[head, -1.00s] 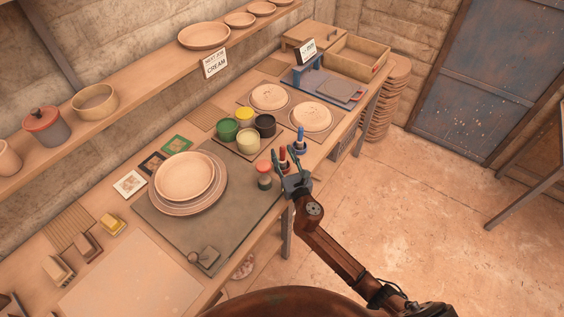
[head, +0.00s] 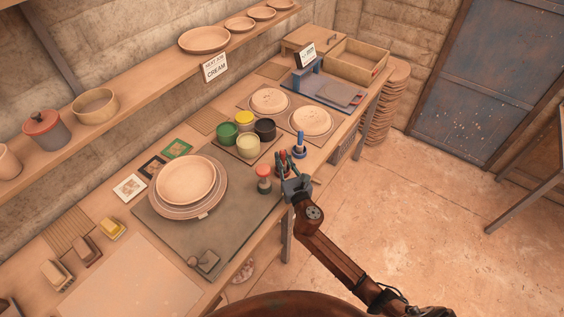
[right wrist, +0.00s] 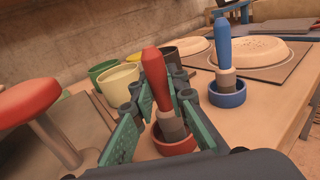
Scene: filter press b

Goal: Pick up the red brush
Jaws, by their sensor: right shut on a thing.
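The red brush (right wrist: 157,78) stands upright in a red round holder (right wrist: 178,143) in the right wrist view. In the head view only the top of the red brush (head: 283,157) shows between the fingers. My right gripper (right wrist: 160,100) has its green finger pads on both sides of the brush, shut on it. In the head view my right gripper (head: 285,170) is at the bench's front edge. A blue brush (right wrist: 222,45) stands beyond it in a blue holder (right wrist: 228,97). My left gripper does not show.
A red-topped stamp-like tool (head: 263,178) stands just left of my right gripper. Several paint pots (head: 248,145) stand behind. Stacked plates (head: 185,180) sit on a grey mat to the left. Open floor lies right of the bench.

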